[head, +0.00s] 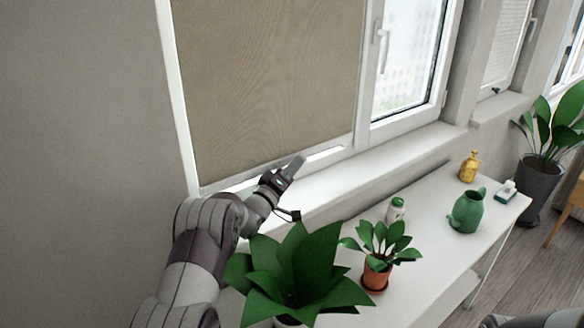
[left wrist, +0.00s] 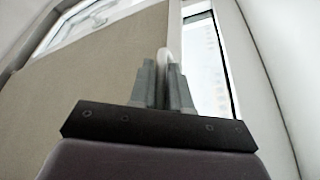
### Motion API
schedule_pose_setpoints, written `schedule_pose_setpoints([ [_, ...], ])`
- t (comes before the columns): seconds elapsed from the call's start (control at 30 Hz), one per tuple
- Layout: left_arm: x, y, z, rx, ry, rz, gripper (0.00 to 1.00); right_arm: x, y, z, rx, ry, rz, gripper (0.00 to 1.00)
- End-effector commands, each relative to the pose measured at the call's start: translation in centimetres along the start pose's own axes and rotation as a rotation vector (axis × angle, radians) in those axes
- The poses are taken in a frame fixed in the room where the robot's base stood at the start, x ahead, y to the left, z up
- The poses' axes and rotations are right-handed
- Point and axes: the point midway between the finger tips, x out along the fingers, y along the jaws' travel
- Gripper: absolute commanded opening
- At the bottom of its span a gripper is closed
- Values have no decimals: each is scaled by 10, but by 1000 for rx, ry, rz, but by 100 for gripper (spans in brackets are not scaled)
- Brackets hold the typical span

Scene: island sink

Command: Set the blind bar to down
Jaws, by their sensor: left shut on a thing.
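A beige roller blind (head: 265,85) covers most of the left window pane in the head view. Its bottom bar (head: 325,145) is a pale strip just above the lower window frame. My left gripper (head: 293,168) is at this bar, low on the window. In the left wrist view the fingers (left wrist: 166,85) are shut on a thin pale edge, which looks like the blind bar (left wrist: 162,60). The blind fabric (left wrist: 110,80) spreads to the left of the fingers there. My right gripper is not in view; only a bit of arm shows at the bottom right.
A white sill (head: 400,143) runs under the window. A white table (head: 430,265) below holds a large leafy plant (head: 300,275), a small potted plant (head: 378,262), a green jug (head: 467,212) and a yellow bottle (head: 469,166). A window handle (head: 382,48) is at upper right.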

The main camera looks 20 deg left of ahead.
Motion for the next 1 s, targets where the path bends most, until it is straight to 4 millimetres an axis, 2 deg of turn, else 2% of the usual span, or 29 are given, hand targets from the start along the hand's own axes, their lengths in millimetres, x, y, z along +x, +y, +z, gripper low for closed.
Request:
schedule_pose_setpoints([
  [0.23,1,1,1,1,-3,2,0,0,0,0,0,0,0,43],
  [0.27,1,1,1,1,-3,2,23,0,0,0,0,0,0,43],
  [0.77,0,0,0,0,0,0,23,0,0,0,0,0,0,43],
  [0.87,-8,-1,0,0,0,-1,23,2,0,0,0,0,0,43],
  [1.0,-31,-1,0,0,1,-2,23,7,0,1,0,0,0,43],
])
